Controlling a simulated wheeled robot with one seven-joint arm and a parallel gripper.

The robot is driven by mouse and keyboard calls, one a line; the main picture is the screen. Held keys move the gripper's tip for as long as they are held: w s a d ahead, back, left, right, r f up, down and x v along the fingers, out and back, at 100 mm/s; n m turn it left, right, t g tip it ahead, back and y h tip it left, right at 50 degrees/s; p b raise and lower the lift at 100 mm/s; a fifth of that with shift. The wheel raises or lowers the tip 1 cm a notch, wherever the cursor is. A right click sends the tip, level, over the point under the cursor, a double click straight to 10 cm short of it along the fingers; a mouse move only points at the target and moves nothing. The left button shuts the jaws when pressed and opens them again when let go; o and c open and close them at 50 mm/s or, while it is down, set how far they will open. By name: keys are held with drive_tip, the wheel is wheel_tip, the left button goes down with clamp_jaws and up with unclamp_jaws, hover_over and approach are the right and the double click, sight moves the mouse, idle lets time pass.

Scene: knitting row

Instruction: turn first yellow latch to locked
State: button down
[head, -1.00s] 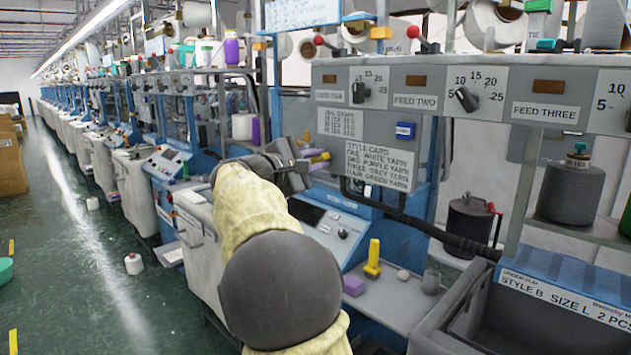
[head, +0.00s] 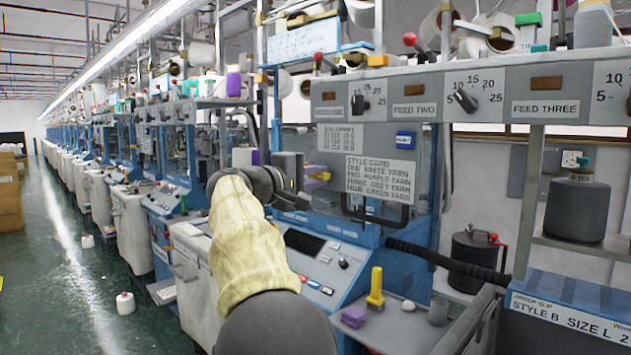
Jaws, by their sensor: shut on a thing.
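A small yellow latch (head: 319,176) shows in the head view at the left side of the machine front, left of the style card, with a purple part just below it. My gripper (head: 303,184) is at the latch and shut on it. My gripper's body hides the latch's left part, so I cannot tell its exact angle or whether it is locked.
A yellow upright piece (head: 375,288), a purple block (head: 354,317) and a grey cup (head: 438,311) stand on the ledge. A black hose (head: 450,262) runs right. The aisle floor (head: 75,290) at left is mostly open.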

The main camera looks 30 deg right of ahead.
drive_tip(key=c, duration=1.4)
unclamp_jaws()
drive_tip(key=shift+a, duration=0.1)
drive_tip(key=b+v, duration=0.1)
drive_tip(key=v, duration=1.6)
drive_tip(key=shift+a+b, duration=0.15)
drive_tip(key=shift+b, duration=0.25)
